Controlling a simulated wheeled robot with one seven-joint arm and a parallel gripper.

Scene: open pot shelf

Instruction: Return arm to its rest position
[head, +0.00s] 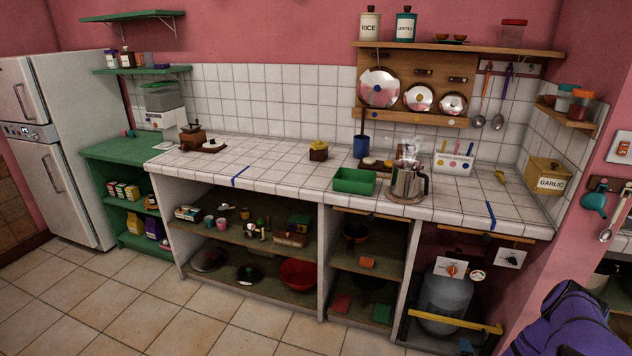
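My gripper does not show in the head view, so what its fingers do is hidden. A purple, rounded, jointed shape (570,325) fills the bottom right corner and looks like part of my arm. It is cut off by the frame edge, and it sits in front of the right wall end and the floor. No held object shows.
A white tiled counter (270,165) carries a steel pot (408,182), a green tray (354,181) and a garlic box (547,175). Open shelves (245,235) below hold bowls and lids. A gas cylinder (445,300) stands at right. The tiled floor (130,310) at front left is clear.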

